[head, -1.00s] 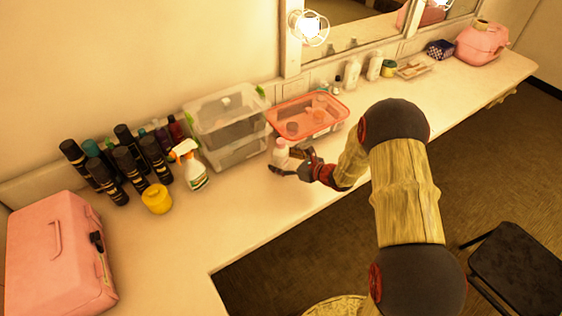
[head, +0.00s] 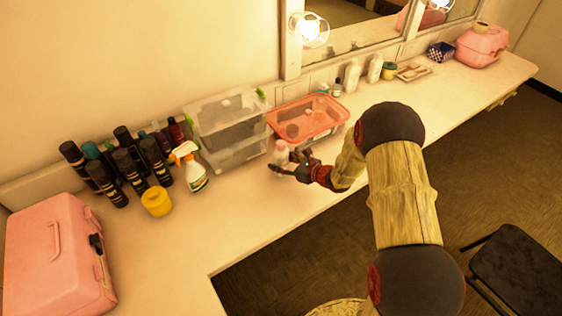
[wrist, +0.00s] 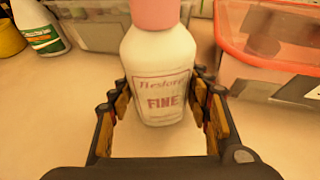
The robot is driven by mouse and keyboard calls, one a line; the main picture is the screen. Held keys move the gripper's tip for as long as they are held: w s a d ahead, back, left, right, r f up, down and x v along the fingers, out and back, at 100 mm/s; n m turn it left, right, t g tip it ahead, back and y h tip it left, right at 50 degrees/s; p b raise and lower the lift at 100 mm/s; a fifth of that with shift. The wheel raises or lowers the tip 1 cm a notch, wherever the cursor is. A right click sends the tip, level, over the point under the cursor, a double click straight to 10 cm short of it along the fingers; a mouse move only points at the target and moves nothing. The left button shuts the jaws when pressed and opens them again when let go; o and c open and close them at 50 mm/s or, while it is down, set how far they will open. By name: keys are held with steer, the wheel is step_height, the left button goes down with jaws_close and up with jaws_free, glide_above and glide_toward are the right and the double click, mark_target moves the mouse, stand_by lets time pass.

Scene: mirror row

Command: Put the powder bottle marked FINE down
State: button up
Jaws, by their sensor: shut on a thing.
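The powder bottle (wrist: 160,75) is white with a pink cap, and its label reads FINE in the wrist view. It stands upright at the counter, in front of the clear bins, and shows small in the head view (head: 281,157). My gripper (wrist: 158,100) has its fingers on both sides of the lower part of the bottle and is shut on it. In the head view my gripper (head: 286,170) reaches in from the right. I cannot tell surely whether the bottle's base touches the counter (head: 255,205).
Stacked clear bins (head: 232,155) stand behind left, and an orange-lidded tub (head: 325,128) behind right. A spray bottle (head: 193,172), yellow jar (head: 156,201), several dark cans (head: 128,172) and a pink case (head: 55,255) are left. The counter in front of the bins is clear.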

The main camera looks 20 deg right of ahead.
steer(key=c, duration=0.6)
steer(key=shift+r+p, duration=0.3)
steer(key=shift+r, duration=0.35)
step_height(320, 180, up, 2)
steer(key=shift+r+p, duration=0.2)
steer(key=shift+p, duration=0.35)
steer(key=s+r+p, duration=0.1)
steer(key=s+r, duration=0.1)
steer(key=s+d+r+p, duration=0.1)
steer(key=s+r, duration=0.1)
steer(key=r, duration=0.1)
steer(key=shift+s+r, duration=0.1)
steer(key=s+d+r+p, duration=0.2)
steer(key=s+r, duration=0.2)
steer(key=s, duration=0.4)
step_height(320, 180, up, 8)
steer(key=r+m+t+h, duration=0.1)
steer(key=m+t+h, duration=0.1)
steer(key=m+h, duration=0.1)
glide_above(286, 157)
steer(key=s+a, duration=0.1)
steer(key=s, duration=0.4)
steer(key=shift+s+a+f, duration=0.1)
steer(key=shift+a+f, duration=0.1)
steer(key=shift+f, duration=0.05)
